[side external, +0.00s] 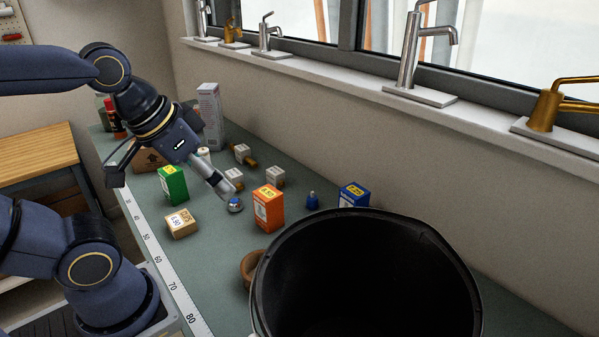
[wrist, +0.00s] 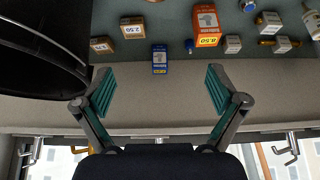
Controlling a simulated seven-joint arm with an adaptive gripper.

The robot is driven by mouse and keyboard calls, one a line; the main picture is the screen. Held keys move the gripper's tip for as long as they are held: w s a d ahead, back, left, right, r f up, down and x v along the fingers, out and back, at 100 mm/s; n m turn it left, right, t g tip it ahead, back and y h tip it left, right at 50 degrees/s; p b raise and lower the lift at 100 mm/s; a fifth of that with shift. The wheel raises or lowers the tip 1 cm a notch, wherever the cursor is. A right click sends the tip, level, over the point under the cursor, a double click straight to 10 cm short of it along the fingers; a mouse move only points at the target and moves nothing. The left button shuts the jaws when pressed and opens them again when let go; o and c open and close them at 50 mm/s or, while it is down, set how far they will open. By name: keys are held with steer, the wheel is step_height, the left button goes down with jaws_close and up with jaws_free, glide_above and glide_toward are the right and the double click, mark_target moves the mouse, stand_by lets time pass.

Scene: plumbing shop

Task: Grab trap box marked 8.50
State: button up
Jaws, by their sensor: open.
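The orange trap box (side external: 268,211) stands upright on the bench in the side view, with a yellow label that seems to read 8.50. In the wrist view the same orange box (wrist: 206,20) shows its 8.50 label clearly, at the top right of centre. My gripper (wrist: 160,90) is open and empty, its teal-padded fingers wide apart. The box lies above the right finger in that picture, outside the jaws and apart from them. In the side view my wrist is over the bench, left of the box; the fingers are hard to make out.
A large black bucket (side external: 262,290) stands right in front of the orange box. A blue box (side external: 353,196), green box (side external: 173,186), tan box (side external: 181,223) and small white-ended fittings (side external: 275,177) surround it. The wall and tap-lined sill (side external: 350,90) border the bench.

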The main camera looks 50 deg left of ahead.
steer(key=w+a+r+m, duration=0.1)
steer(key=w+a+r, duration=0.1)
steer(key=w+r, duration=0.35)
steer(key=n+g, duration=0.1)
steer(key=g, duration=0.4)
glide_above(268, 192)
step_height(268, 192, down, 10)
steer(key=shift+n+g, duration=0.3)
step_height(268, 192, down, 12)
steer(key=shift+f, duration=0.25)
steer(key=shift+s+f, duration=0.1)
steer(key=shift+f, duration=2.9)
steer(key=c, duration=1.4)
steer(key=shift+r, duration=0.15)
